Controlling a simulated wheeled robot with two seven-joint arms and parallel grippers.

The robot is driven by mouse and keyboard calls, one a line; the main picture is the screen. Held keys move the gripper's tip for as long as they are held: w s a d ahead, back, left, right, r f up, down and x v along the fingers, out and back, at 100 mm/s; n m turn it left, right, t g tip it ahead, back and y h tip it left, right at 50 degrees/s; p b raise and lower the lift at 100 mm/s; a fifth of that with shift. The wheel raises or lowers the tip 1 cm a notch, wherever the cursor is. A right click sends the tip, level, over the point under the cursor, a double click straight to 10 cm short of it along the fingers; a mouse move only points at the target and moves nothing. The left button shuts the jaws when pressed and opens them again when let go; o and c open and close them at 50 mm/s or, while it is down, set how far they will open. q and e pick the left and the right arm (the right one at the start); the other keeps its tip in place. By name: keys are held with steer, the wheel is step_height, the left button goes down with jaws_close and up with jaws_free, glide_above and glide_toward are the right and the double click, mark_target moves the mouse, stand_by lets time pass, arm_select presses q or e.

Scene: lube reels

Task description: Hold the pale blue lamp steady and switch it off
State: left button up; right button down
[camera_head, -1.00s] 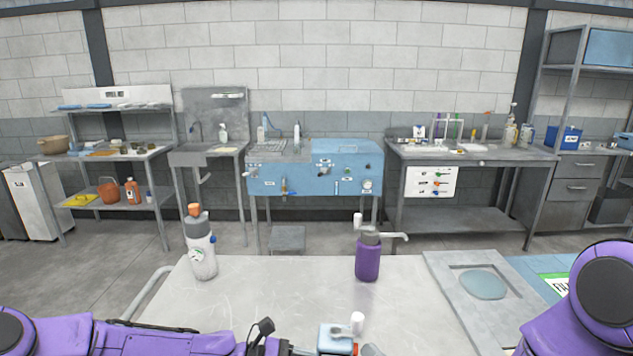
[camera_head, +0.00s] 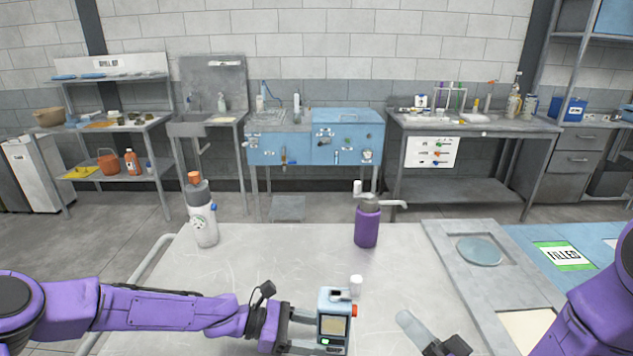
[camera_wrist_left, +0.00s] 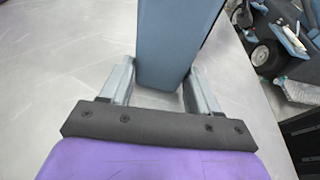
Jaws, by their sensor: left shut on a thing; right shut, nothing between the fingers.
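The pale blue lamp (camera_head: 326,301) stands upright at the front middle of the table. My left gripper (camera_head: 312,328) is shut on the lamp from the left. In the left wrist view the blue body (camera_wrist_left: 175,45) stands between the two fingers (camera_wrist_left: 158,88). My right gripper (camera_head: 408,322) is shut and empty, to the right of the lamp and apart from it.
A small white piece (camera_head: 356,284) shows just behind the lamp. A purple bottle with a spout (camera_head: 367,227) and a white bottle with an orange cap (camera_head: 204,226) stand farther back. A grey tray (camera_head: 448,262) and a mat marked FILLED (camera_head: 564,255) lie right.

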arm_select(q)
steer(key=o, duration=1.1)
